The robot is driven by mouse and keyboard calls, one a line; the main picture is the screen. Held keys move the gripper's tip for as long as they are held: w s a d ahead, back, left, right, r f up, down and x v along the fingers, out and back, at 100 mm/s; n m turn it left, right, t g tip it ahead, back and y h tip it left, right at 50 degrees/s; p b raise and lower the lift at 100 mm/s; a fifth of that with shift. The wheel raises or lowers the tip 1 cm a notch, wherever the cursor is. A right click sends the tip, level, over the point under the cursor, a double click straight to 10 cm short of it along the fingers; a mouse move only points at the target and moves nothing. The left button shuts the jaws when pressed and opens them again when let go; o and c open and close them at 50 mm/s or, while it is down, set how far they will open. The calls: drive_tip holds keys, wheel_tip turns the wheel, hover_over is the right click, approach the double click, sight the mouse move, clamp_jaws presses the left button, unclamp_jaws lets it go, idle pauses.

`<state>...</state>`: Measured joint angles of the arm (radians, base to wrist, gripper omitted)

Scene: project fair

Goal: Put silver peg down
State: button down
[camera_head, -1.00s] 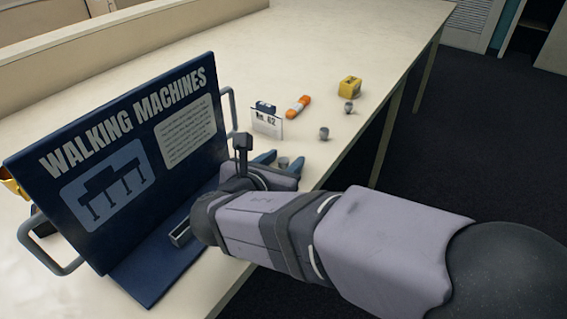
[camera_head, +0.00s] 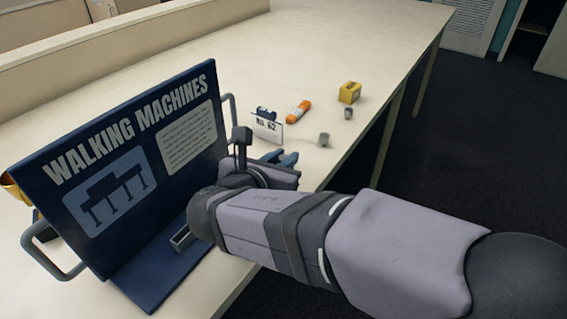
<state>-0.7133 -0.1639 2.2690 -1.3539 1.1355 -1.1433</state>
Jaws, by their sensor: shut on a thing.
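My gripper (camera_head: 281,158) is low over the table, just right of the board, with its blue-grey fingers pointing away from me. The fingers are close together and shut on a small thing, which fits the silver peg. That peg is almost wholly hidden by the fingers, and I cannot tell whether it touches the table. Two other small grey, peg-like pieces stand on the table to the right, a nearer one (camera_head: 323,139) and a farther one (camera_head: 348,113), both apart from my gripper.
A blue "Walking Machines" board (camera_head: 125,235) with side handles stands close left of my gripper. A number card (camera_head: 267,130), an orange bundle (camera_head: 298,111) and a yellow box (camera_head: 350,92) lie beyond. The table (camera_head: 300,50) is clear at the back; its right edge is near.

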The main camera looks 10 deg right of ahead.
wheel_tip(320, 180, up, 8)
drive_tip(key=shift+f+p, duration=0.1)
drive_tip(key=shift+p, duration=0.7)
drive_tip(key=shift+w+r, duration=0.2)
drive_tip(key=shift+w, duration=0.05)
drive_tip(key=w+d+r+n+t+y+p, duration=0.1)
drive_tip(key=w+d+r+p, duration=0.15)
drive_tip(key=w, duration=0.55)
drive_tip(key=w+d+r+n+y+p, duration=0.2)
drive_tip(key=w+p, duration=0.2)
drive_tip(key=w, duration=0.3)
drive_tip(key=w+d+r+n+t+y+p, duration=0.15)
drive_tip(key=w+p, duration=0.25)
drive_tip(key=w, duration=0.4)
drive_tip(key=n+y+p, duration=0.4)
drive_tip(key=y+p, duration=0.2)
drive_tip(key=p, duration=0.2)
hover_over(352, 86)
drive_tip(key=f, duration=0.2)
drive_tip(key=shift+g+h, duration=0.25)
drive_tip(key=shift+a+f+p, duration=0.1)
drive_tip(key=shift+f+p, duration=0.4)
drive_tip(key=shift+f, duration=4.3)
drive_tip(key=shift+f+b, duration=0.2)
drive_tip(key=shift+b, duration=0.1)
